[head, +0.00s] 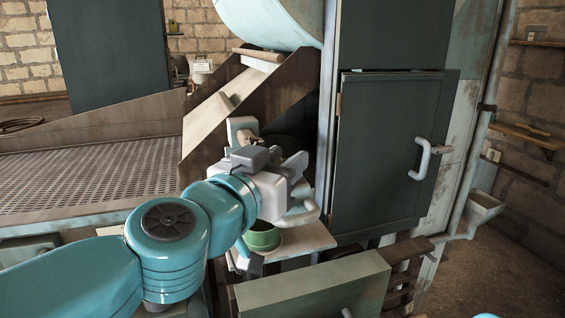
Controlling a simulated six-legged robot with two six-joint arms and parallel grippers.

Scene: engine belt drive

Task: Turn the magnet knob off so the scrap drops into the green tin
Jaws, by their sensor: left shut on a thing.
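My left gripper (272,160) reaches in at the machine's middle, just above the green tin. Its jaws are shut on what appears to be the magnet knob, which the gripper body hides. A pale block with a short brown rod (243,135) shows just behind the gripper. The green tin (263,237) stands on a small pale shelf (308,240) below the gripper, partly covered by it. I cannot make out any scrap, and the tin's inside is mostly hidden. My right gripper is not in view.
A dark cabinet door (385,150) with a white handle (431,158) stands right of the gripper. A sloping chute (213,118) and a perforated metal bed (95,185) lie to the left. A green box (312,287) is in front, below the shelf.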

